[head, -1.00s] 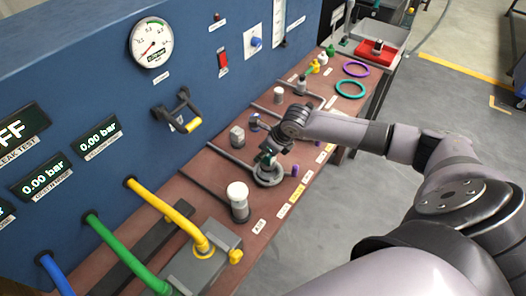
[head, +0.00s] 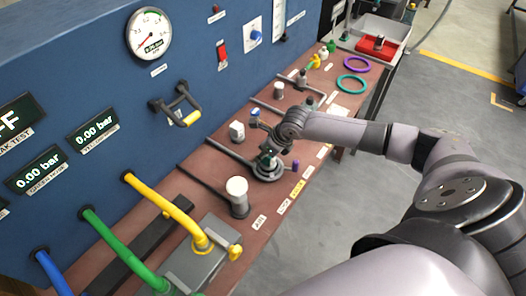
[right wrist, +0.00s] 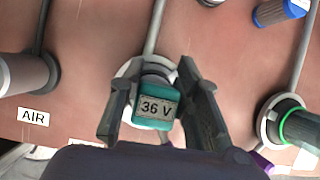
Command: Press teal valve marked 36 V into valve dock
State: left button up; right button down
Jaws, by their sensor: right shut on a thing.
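The teal valve (right wrist: 155,106) carries a label reading 36 V and sits between the fingers of my right gripper (right wrist: 156,108) in the right wrist view. My right gripper (head: 266,161) is shut on it, over the round grey valve dock (head: 268,174) in the head view. In the right wrist view a pale rim of the dock (right wrist: 127,70) shows around and below the valve. My fingers hide much of the valve in the head view, and I cannot tell how deep it sits. My left gripper is not in view.
A white-capped post (head: 238,194) stands nearer on the brown bench (head: 222,160). In the right wrist view, a fitting with a green ring (right wrist: 288,124) stands right of the gripper, and a blue-capped part (right wrist: 280,12) lies above. Purple (head: 356,64) and teal rings (head: 352,84) lie farther off.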

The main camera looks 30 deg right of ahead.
jog(key=shift+f+b, duration=0.4)
jog(key=shift+f, duration=0.25)
jog(key=c, duration=1.1)
grip_release()
jog(key=v, duration=1.2)
jog(key=shift+s, duration=0.1)
